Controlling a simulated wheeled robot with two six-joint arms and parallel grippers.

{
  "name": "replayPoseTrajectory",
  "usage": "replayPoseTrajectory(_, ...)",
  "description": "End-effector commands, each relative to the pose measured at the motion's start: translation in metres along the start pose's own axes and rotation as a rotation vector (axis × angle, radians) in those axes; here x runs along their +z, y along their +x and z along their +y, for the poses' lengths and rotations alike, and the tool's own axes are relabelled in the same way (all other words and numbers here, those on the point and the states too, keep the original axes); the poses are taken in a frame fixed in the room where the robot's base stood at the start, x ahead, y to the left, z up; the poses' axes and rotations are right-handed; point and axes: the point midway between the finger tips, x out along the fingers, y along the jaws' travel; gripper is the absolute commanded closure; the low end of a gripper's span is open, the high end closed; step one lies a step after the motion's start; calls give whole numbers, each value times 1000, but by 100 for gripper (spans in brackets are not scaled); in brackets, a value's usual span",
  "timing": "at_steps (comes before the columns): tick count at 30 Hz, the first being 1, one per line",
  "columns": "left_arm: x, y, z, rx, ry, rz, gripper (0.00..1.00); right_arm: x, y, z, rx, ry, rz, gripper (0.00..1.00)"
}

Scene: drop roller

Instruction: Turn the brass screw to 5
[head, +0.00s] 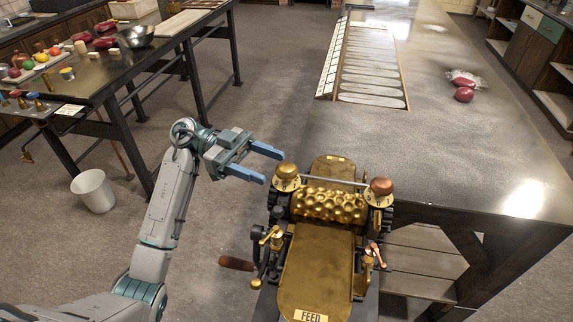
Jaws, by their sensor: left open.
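The drop roller machine (318,262) stands at the front centre, with a gold dimpled roller (328,205) across it. A brass screw knob (287,171) sits on a pale round dial at the roller's left end. A copper-coloured knob (381,187) sits on a like dial at the right end. Dial numbers are too small to read. My left gripper (274,167) is open and empty, its two blue fingers pointing right toward the brass knob, just left of it. Whether they touch it I cannot tell. My right gripper is out of view.
A crank with a wooden handle (236,263) sticks out at the machine's lower left. A copper lever (375,254) is at its right. The long grey table (450,130) extends behind. A white bucket (93,191) stands on the floor at left.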

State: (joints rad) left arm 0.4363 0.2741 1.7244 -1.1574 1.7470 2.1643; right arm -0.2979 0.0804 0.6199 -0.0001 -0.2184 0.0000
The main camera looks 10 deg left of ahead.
Motion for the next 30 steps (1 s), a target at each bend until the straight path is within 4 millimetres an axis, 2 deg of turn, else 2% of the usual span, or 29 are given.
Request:
replayPoseTrajectory(3, -4, 23, 0, 2, 0, 5, 42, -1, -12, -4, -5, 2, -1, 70)
replayPoseTrajectory(9, -2, 47, 0, 0, 0, 4, 42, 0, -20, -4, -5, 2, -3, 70)
replayPoseTrajectory(13, -1, 54, 0, -1, 0, 3, 42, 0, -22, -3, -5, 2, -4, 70)
replayPoseTrajectory(21, 0, 55, 0, -1, 0, 2, 42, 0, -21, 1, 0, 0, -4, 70)
replayPoseTrajectory(22, 0, 55, 0, -1, 0, 2, 44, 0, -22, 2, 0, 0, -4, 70)
replayPoseTrajectory(28, 0, 55, 0, -1, 0, 2, 83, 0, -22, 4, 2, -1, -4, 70)
replayPoseTrajectory(30, 0, 55, 0, -1, 0, 2, 84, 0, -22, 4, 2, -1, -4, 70)
